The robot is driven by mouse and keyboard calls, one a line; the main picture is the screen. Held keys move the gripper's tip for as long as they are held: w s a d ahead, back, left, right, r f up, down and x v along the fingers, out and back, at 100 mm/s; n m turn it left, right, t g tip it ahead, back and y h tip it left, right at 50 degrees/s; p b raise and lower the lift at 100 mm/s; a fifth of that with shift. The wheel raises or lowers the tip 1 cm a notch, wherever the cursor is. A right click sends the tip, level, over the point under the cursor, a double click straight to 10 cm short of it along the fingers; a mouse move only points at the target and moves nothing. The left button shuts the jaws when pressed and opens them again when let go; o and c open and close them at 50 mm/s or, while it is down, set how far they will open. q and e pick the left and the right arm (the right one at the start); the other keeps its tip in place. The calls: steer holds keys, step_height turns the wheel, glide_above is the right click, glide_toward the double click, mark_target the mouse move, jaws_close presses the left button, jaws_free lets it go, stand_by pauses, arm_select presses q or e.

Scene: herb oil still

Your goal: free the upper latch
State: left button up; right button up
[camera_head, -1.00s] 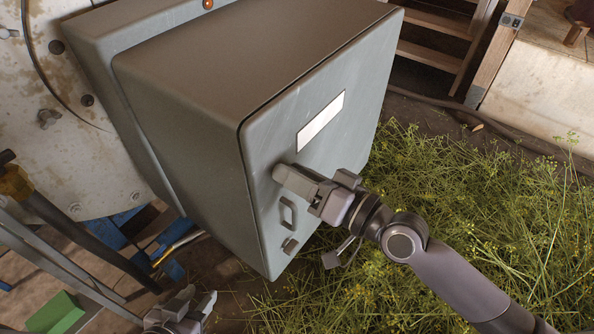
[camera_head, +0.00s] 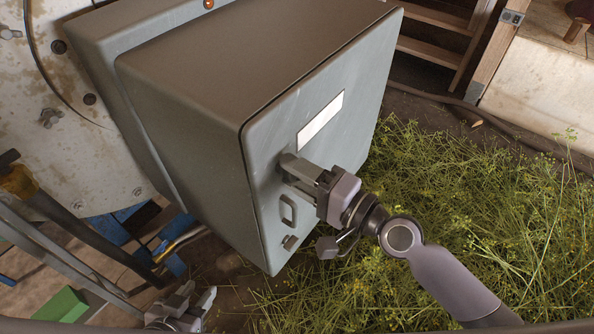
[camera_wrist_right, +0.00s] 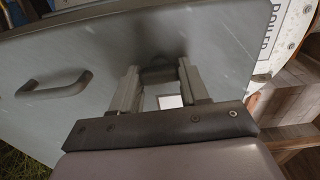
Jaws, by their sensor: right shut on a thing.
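The grey cabinet (camera_head: 325,85) has a door with a white label, a handle (camera_head: 288,210) and a lower latch (camera_head: 290,242). My right gripper (camera_head: 289,166) is at the door above the handle, its fingers pointing at the door face. In the right wrist view its two fingers stand on either side of the dark upper latch (camera_wrist_right: 160,73), and it is shut on this latch. In the head view the fingers hide most of the latch. The door looks closed. My left gripper (camera_head: 198,294) is low in the head view, away from the cabinet, open and empty.
Cut herbs (camera_head: 450,220) cover the ground right of the cabinet. Wooden steps (camera_head: 440,45) stand behind it. A pale round boiler wall (camera_head: 60,150), pipes and a green block (camera_head: 62,305) are at the left.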

steer(key=shift+m, duration=0.6)
steer(key=o, duration=1.1)
steer(key=shift+c, duration=0.2)
steer(key=b+v, duration=0.1)
steer(key=v, duration=0.6)
steer(key=shift+b, duration=0.35)
